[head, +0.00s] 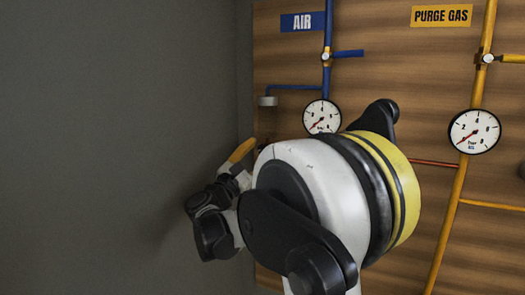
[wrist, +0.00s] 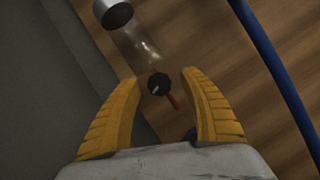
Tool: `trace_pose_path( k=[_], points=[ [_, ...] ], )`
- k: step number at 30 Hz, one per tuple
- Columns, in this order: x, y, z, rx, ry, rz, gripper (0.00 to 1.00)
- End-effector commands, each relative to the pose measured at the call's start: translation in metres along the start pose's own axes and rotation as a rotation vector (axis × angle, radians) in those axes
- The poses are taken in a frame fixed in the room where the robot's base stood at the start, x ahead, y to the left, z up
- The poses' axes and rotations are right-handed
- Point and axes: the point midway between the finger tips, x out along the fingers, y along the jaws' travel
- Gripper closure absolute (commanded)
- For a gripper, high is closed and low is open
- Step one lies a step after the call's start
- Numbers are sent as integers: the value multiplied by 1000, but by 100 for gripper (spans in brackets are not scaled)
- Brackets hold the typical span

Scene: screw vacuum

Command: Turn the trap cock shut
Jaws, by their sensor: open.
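The trap cock (wrist: 158,84) shows in the wrist view as a small black knob with a red piece (wrist: 171,101) pointing down and right. It sits at the lower end of a clear trap tube (wrist: 140,45) under a grey metal cap (wrist: 113,14). My gripper (wrist: 161,78) is open, with its yellow fingertips to the left and right of the knob. A gap shows on each side; how far the fingers are from it in depth is unclear. In the head view, one yellow finger (head: 242,150) shows near the board's left edge, and my arm hides much of that area.
A blue air pipe (wrist: 275,75) runs right of my gripper in the wrist view. In the head view, the air gauge (head: 322,116) stands just above my arm, and the purge gas gauge (head: 474,131) is further right. The grey wall (head: 120,130) at left is bare.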

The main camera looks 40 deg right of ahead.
Motion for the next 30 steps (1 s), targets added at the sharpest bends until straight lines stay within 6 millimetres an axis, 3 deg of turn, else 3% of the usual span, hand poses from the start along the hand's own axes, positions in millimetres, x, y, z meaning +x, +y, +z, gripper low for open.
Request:
trace_pose_path(
  k=[16, 21, 30],
  points=[
    [-104, 1, 0, 1, 1, 4, 49],
    [-116, 0, 0, 0, 1, 1, 49],
    [-117, 0, 0, -1, 1, 1, 49]
  ],
)
